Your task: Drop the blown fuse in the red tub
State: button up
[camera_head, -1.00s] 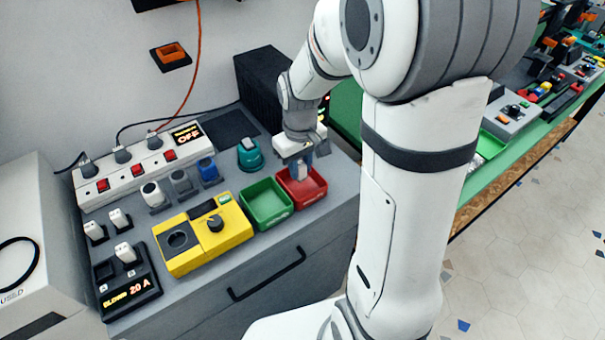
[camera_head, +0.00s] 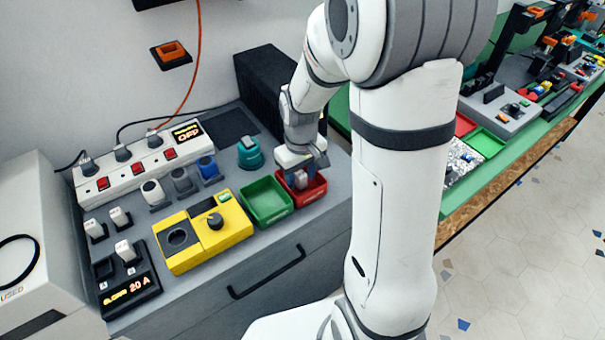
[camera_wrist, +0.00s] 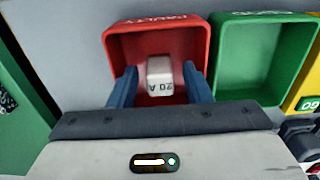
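The white fuse marked 20 A (camera_wrist: 160,75) is inside the red tub (camera_wrist: 116,50), whose far rim carries partly readable lettering. In the wrist view my gripper (camera_wrist: 159,84) has its two blue fingers spread, one on each side of the fuse, with a visible gap on both sides. The fingers reach into the tub's opening. In the head view my gripper (camera_head: 302,179) is over the red tub (camera_head: 313,196), and the fuse (camera_head: 301,180) shows small between the fingers. Whether the fuse rests on the tub's floor is hard to tell.
A green tub (camera_head: 268,203) stands directly left of the red one. Further left are a yellow tester (camera_head: 205,234) with a dial and a black fuse holder (camera_head: 128,275) with a lit 20 A display. A teal knob-like object (camera_head: 250,154) and a power strip (camera_head: 142,164) stand behind.

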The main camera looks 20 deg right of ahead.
aim_at(301, 174)
notch_tip(301, 174, up, 12)
jog(key=s+r+m+t, duration=0.2)
jog(key=s+m, duration=0.1)
jog(key=s, duration=1.1)
jog(key=shift+d+r+m+t, duration=0.2)
jog(key=shift+m+t, duration=0.1)
jog(key=shift+t, duration=0.1)
jog(key=shift+c, duration=0.2)
